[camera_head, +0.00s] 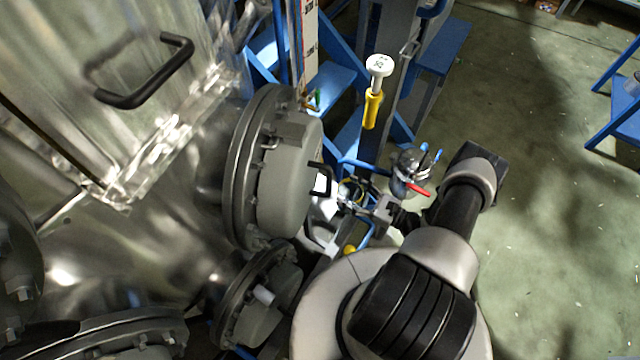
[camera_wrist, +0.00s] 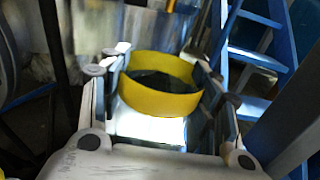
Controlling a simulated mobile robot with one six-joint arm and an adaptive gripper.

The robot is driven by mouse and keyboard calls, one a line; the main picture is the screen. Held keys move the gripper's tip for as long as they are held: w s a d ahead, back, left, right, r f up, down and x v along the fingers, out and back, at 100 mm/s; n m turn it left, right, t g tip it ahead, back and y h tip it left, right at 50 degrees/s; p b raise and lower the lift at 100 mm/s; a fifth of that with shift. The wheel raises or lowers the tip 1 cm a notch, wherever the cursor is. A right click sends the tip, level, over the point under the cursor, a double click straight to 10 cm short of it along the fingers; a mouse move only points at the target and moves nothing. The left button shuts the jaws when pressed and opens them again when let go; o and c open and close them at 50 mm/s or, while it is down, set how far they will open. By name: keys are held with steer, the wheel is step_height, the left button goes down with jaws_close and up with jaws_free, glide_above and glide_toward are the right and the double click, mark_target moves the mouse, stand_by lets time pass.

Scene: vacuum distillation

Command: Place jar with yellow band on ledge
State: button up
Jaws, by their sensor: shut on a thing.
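The jar with the yellow band (camera_wrist: 158,97) sits between the two fingers of my gripper (camera_wrist: 162,80) in the wrist view. The band is a wide yellow ring around a dark round top, and a pale body shows below it. My gripper is shut on the jar. In the head view my gripper (camera_head: 364,195) is beside the grey flanged cover of the big vessel, and the jar (camera_head: 349,190) shows only as a small yellow arc, mostly hidden. I cannot tell for sure which surface is the ledge.
The big metal vessel with its grey round cover (camera_head: 288,185) is close on the left. A white-capped yellow handle (camera_head: 372,105) and a valve with a red lever (camera_head: 417,188) stand near my arm. Blue framework (camera_head: 440,48) rises behind. Open floor (camera_head: 550,220) lies right.

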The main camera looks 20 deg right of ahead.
steer(key=shift+w+a+f+b, duration=0.5)
steer(key=shift+w+a, duration=0.5)
steer(key=shift+w, duration=0.5)
steer(key=shift+w+a+f+b, duration=0.3)
steer(key=shift+w+a+f, duration=0.5)
steer(key=shift+w, duration=0.65)
steer(key=shift+w+a+f+b, duration=0.45)
steer(key=shift+w+a, duration=0.7)
steer(key=shift+w, duration=0.35)
steer(key=shift+f, duration=0.2)
steer(key=o, duration=1.1)
steer(key=shift+o, duration=0.2)
steer(key=shift+r, duration=0.1)
